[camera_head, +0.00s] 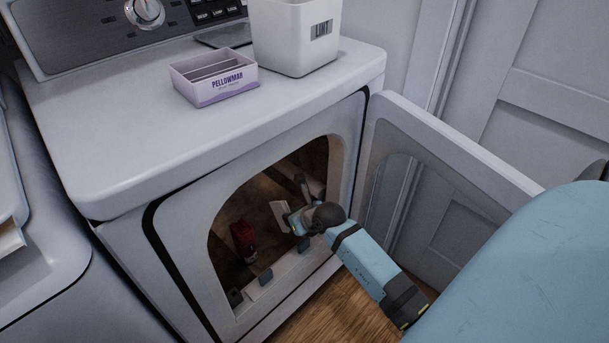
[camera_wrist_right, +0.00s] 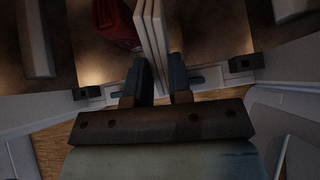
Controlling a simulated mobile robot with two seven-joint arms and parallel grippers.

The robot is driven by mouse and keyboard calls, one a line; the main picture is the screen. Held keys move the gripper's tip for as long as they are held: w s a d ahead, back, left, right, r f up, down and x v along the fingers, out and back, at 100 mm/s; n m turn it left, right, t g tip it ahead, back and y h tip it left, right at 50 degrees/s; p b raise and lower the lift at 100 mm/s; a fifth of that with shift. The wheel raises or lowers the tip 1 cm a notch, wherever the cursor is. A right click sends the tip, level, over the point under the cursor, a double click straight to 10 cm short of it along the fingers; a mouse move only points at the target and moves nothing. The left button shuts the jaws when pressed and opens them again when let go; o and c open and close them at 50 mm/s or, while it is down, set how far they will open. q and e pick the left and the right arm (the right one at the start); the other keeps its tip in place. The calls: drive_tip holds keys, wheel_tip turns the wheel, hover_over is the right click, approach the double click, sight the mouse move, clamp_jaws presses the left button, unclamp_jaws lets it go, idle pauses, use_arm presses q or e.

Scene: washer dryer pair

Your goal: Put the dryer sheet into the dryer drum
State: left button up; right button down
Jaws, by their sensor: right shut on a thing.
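The dryer (camera_head: 135,150) is white and its door (camera_head: 455,140) stands open to the right. My right arm reaches in through the door opening. My right gripper (camera_head: 290,222) is at the mouth of the drum (camera_head: 262,205), shut on a thin white dryer sheet (camera_head: 280,214). In the right wrist view the sheet (camera_wrist_right: 154,35) stands on edge between the fingers (camera_wrist_right: 155,85) and points into the drum. A red item (camera_head: 243,240) lies inside the drum, left of the sheet; it also shows in the right wrist view (camera_wrist_right: 118,22). My left gripper is not in view.
A lilac Pellowmar box (camera_head: 215,85) and a white lint bin (camera_head: 293,40) stand on the dryer top. Another white appliance (camera_head: 50,240) is close on the left. The open door bounds the right side. Wooden floor shows below the opening.

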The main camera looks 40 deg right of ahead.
sight(273, 208)
drive_tip(key=w, duration=0.1)
drive_tip(key=w+b, duration=0.1)
drive_tip(key=w, duration=0.1)
drive_tip(key=w+b, duration=0.1)
drive_tip(key=w, duration=0.1)
drive_tip(key=shift+w+a+f, duration=0.1)
drive_tip(key=shift+a+f, duration=0.1)
drive_tip(key=shift+f, duration=0.15)
drive_tip(key=x, duration=0.4)
drive_tip(key=shift+w, duration=0.25)
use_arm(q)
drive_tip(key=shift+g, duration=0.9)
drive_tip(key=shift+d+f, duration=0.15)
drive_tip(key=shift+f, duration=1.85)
use_arm(e)
drive_tip(key=shift+x, duration=0.9)
drive_tip(key=c, duration=1)
unclamp_jaws()
drive_tip(key=shift+o, duration=0.2)
drive_tip(key=shift+r, duration=0.1)
